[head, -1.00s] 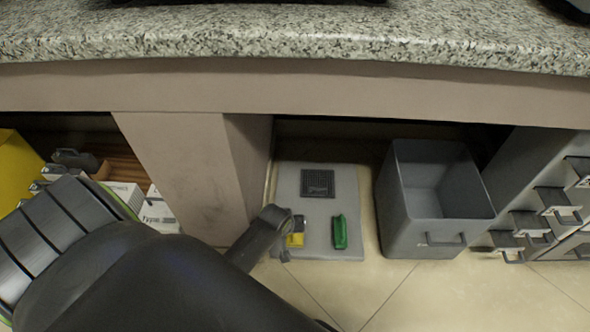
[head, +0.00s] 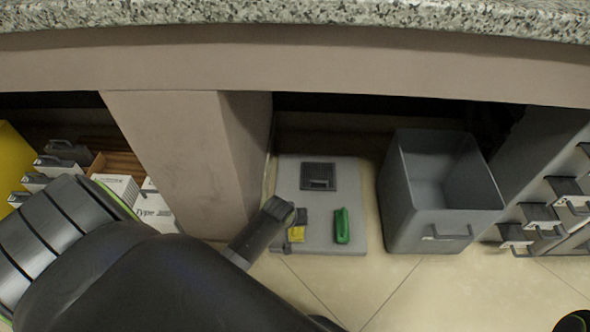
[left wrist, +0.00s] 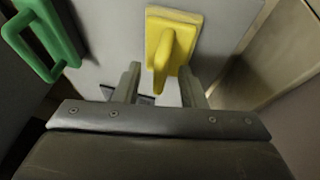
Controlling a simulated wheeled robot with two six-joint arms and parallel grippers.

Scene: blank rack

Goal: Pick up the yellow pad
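The yellow pad (head: 296,235) lies on a grey board (head: 350,240) on the floor under the counter, partly hidden by my left gripper (head: 298,217). In the left wrist view the yellow pad (left wrist: 191,22) has an upright yellow handle. My left gripper (left wrist: 160,82) is open there, its fingers apart on either side of the line of the handle's near end. I cannot tell whether they touch it. My right gripper is not in view.
A green-handled pad (head: 342,226) lies right of the yellow one, and a dark pad (head: 318,177) lies behind. A grey bin (head: 425,225) stands right of the board. A counter support (head: 185,160) stands left. Open floor lies in front.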

